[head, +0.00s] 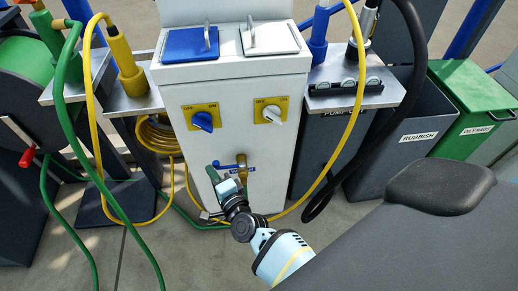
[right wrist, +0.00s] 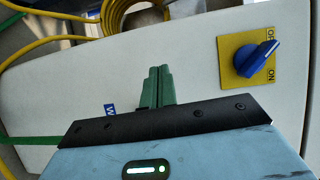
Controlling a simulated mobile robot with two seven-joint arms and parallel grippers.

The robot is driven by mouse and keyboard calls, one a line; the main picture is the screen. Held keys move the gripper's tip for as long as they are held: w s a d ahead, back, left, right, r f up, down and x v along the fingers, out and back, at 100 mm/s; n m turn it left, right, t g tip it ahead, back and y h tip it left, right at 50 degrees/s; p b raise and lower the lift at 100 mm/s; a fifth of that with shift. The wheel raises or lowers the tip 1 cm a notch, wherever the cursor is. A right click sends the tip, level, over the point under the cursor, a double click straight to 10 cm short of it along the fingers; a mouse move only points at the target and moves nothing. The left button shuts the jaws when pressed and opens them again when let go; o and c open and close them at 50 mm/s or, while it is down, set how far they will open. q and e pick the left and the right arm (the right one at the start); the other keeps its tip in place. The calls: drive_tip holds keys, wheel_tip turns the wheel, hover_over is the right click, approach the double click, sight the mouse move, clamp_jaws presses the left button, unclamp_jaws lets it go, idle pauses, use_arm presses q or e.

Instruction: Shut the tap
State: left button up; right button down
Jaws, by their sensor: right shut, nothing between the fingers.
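The brass tap (head: 241,160) is on the front of the white pedestal, low down, with a blue lever pointing left. A blue label sits behind it; part of that label also shows in the right wrist view (right wrist: 110,110). My right gripper (head: 213,173) is just left of and slightly below the tap, near the lever; I cannot tell whether it touches. In the right wrist view its green fingers (right wrist: 158,82) are together with nothing between them. The tap itself does not show there. My left gripper is not in view.
The white pedestal (head: 235,85) carries a blue rotary switch (head: 203,121) and a white one (head: 272,114). A yellow hose (head: 102,150) and a green hose (head: 62,95) hang at left. Grey bins (head: 405,150) stand right. A red-handled lever (head: 27,157) is far left.

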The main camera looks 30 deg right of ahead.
idle(0.3)
